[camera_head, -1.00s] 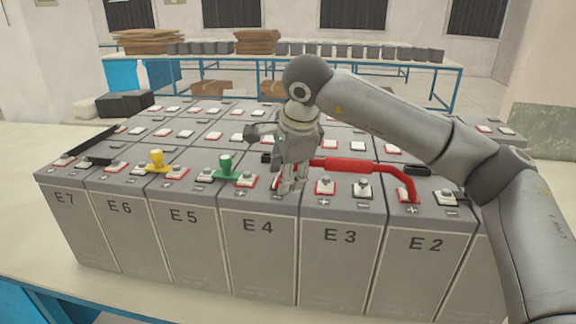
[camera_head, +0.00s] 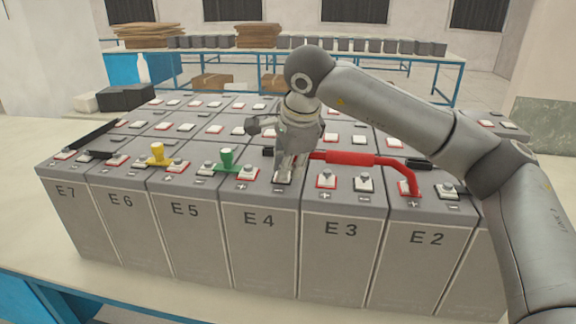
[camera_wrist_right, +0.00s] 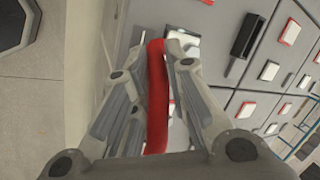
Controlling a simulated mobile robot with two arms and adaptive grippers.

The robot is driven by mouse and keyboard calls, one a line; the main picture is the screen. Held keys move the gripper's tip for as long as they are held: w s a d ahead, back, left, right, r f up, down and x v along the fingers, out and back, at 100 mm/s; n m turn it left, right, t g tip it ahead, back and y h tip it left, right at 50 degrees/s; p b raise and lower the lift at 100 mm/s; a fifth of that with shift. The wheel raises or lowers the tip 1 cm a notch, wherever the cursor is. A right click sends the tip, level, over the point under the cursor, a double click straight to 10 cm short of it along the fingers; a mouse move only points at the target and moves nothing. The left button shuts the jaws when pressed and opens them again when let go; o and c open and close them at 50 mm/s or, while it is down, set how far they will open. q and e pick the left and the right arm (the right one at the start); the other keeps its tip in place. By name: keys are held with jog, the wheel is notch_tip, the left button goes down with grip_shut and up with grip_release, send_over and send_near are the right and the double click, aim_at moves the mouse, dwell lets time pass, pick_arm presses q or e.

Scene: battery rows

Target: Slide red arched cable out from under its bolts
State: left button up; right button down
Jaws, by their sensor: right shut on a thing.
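The red arched cable (camera_head: 350,158) spans over battery E3, between E4 and E2. Its right end comes down at a red-edged terminal on E2 (camera_head: 427,238). My right gripper (camera_head: 286,176) is shut on the cable's left end, above the right-hand terminal of E4 (camera_head: 258,221). A pale bolt (camera_head: 283,178) shows just below the fingertips. In the right wrist view the red cable (camera_wrist_right: 157,110) runs between the two fingers, with a pale terminal beside it. The fingers hide the cable's left tip. My left gripper is not in view.
Black bars lie farther left and right of the cable. More battery rows stand behind. A blue-framed table (camera_head: 448,80) is at the back.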

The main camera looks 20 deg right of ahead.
jog(key=shift+s+a+r+b, duration=0.1)
jog(key=shift+s+a+b, duration=0.4)
jog(key=shift+s, duration=0.35)
jog(key=shift+s+a+b, duration=0.4)
jog(key=shift+s+a, duration=0.2)
jog(key=shift+s, duration=0.25)
jog(key=shift+f+b, duration=0.4)
dwell(0.6)
jog(key=c, duration=1.3)
grip_release()
jog(key=shift+c, duration=0.2)
